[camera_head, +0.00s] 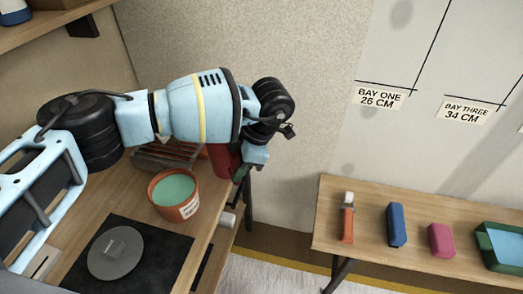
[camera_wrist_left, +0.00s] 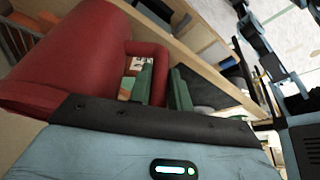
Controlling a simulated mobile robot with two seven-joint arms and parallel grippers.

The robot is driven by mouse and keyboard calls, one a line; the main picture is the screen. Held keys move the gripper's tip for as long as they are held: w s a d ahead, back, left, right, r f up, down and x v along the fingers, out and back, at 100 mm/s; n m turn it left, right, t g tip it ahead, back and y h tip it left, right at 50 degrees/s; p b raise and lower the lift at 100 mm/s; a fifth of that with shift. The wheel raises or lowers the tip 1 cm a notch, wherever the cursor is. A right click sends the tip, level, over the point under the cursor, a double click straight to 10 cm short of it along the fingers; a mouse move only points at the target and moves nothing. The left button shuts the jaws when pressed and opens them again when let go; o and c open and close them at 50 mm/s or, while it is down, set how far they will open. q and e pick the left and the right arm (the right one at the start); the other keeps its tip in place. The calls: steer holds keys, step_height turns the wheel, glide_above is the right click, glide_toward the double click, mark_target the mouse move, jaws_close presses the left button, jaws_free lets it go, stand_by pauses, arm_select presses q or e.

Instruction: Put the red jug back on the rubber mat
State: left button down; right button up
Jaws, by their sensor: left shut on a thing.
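The red jug (camera_head: 222,162) is at the back right corner of the wooden table, partly hidden behind my left gripper (camera_head: 256,163). In the left wrist view the jug (camera_wrist_left: 75,58) fills the left side, and its handle lies at the green fingers of the gripper (camera_wrist_left: 162,88), which is shut on it. I cannot tell whether the jug's base touches the tabletop. The black rubber mat (camera_head: 168,250) lies at the front of the table. My right gripper is not clearly in view.
A grey disc (camera_head: 116,252) lies on the mat. An orange bucket (camera_head: 176,206) with pale green contents stands between mat and jug. A slatted rack (camera_head: 150,158) lies behind it. A second table (camera_head: 375,238) at right holds small tools and a green tray (camera_head: 500,255).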

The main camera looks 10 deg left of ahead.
arm_select(q)
steer(key=s+a+r+m+t+h, duration=0.2)
steer(key=s+a+r+m+t, duration=0.1)
steer(key=m, duration=0.8)
steer(key=s+a+r+m+t+h, duration=0.2)
steer(key=s+a+m, duration=0.3)
steer(key=m, duration=0.6)
steer(key=s+r+t, duration=0.1)
steer(key=s, duration=0.1)
steer(key=shift+s+r, duration=0.3)
steer(key=shift+s, duration=0.1)
steer(key=shift+a, duration=0.15)
